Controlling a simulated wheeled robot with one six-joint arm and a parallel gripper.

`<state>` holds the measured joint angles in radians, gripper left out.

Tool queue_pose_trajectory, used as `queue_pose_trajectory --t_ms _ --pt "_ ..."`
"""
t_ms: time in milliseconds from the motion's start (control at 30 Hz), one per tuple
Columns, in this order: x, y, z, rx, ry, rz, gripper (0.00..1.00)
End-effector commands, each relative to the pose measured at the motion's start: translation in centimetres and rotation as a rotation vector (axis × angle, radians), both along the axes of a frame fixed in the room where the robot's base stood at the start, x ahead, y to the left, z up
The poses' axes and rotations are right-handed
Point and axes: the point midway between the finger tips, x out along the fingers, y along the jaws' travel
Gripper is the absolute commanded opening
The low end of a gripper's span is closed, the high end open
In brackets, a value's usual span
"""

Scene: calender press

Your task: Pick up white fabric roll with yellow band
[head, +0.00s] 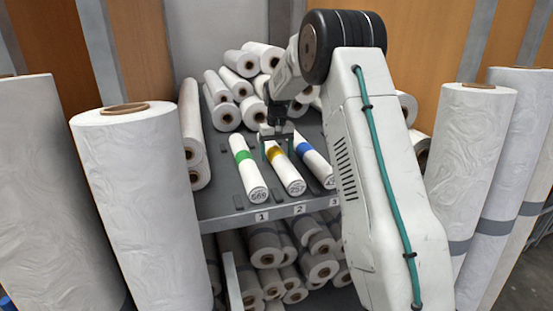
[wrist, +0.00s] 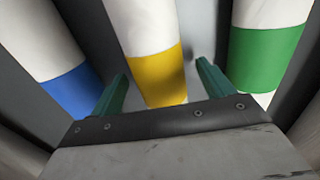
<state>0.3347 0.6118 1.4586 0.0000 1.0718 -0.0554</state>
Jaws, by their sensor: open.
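The white fabric roll with the yellow band (head: 287,176) lies on the grey shelf in the middle slot, above label 2, between two other rolls. In the wrist view its yellow band (wrist: 159,78) shows between my two fingers. My gripper (head: 277,138) is over the far part of this roll, with its green fingers pointing down. It is open, with one finger (wrist: 158,88) on each side of the band. I cannot tell how far down the fingers reach beside the roll.
A green-banded roll (head: 243,163) lies to the left and a blue-banded roll (head: 313,158) to the right, with narrow gaps. White rolls (head: 235,85) are piled behind. Large upright rolls (head: 140,200) flank the shelf (head: 235,220).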

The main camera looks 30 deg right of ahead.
Motion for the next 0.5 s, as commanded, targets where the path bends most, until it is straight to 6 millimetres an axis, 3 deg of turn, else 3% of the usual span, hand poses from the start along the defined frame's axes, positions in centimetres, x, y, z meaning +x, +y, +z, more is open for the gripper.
queue_pose_trajectory --t_ms 100,333,367,500 --pt "-0.07 -0.03 -1.58 0.001 0.002 0.0 0.8" --pt "-0.04 -0.09 -1.8 0.0 -0.001 -0.001 0.8" --pt "-0.05 -0.09 -1.79 0.0 -0.001 -0.001 0.74" --pt "-0.05 -0.09 -1.78 0.0 -0.001 -0.001 0.35"
